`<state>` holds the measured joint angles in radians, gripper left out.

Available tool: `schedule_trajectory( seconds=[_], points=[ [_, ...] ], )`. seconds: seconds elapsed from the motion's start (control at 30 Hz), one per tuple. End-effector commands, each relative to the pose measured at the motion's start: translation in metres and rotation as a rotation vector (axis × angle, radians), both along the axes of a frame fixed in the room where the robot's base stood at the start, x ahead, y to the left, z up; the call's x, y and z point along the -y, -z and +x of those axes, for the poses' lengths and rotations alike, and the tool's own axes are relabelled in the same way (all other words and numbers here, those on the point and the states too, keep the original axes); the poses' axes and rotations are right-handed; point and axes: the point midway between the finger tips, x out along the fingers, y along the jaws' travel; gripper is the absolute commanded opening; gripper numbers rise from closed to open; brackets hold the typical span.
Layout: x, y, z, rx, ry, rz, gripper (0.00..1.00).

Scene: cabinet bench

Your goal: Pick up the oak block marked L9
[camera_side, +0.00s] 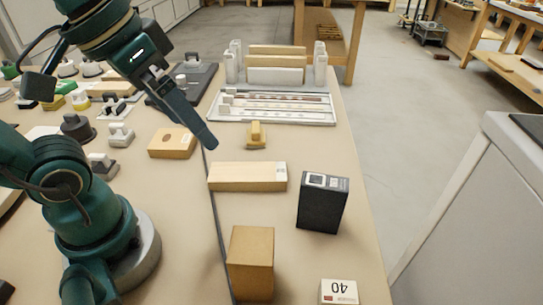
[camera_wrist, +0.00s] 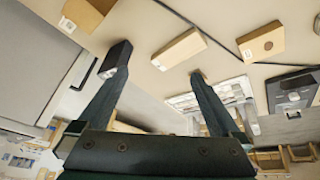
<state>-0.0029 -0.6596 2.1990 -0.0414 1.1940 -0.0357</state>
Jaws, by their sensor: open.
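I cannot read the mark L9 on any block. A long pale wooden block (camera_side: 245,178) with a small label at its right end lies flat near the bench middle. It also shows in the wrist view (camera_wrist: 180,48), ahead of the space between my fingers. A shorter wooden block (camera_side: 170,144) with a round hole and a label lies farther left; it also shows in the wrist view (camera_wrist: 264,42). My gripper (camera_side: 210,143) is above the bench, over the gap between these two blocks in the side view. In the wrist view its fingers (camera_wrist: 154,80) are wide apart with nothing between them.
A black box (camera_side: 322,205) stands right of the long block, and a brown box (camera_side: 250,264) stands in front. A card reading 40 (camera_side: 339,291) is near the front edge.

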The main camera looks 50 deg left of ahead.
Motion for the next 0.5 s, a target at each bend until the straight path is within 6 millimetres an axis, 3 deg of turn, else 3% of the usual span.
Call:
schedule_trajectory(
  seconds=[0.27, 0.5],
  points=[
    [0.031, 0.011, -0.002, -0.347, -0.137, -0.202, 1.00],
    [0.068, 0.011, 0.000, -0.772, -0.305, -0.394, 1.00]
  ],
)
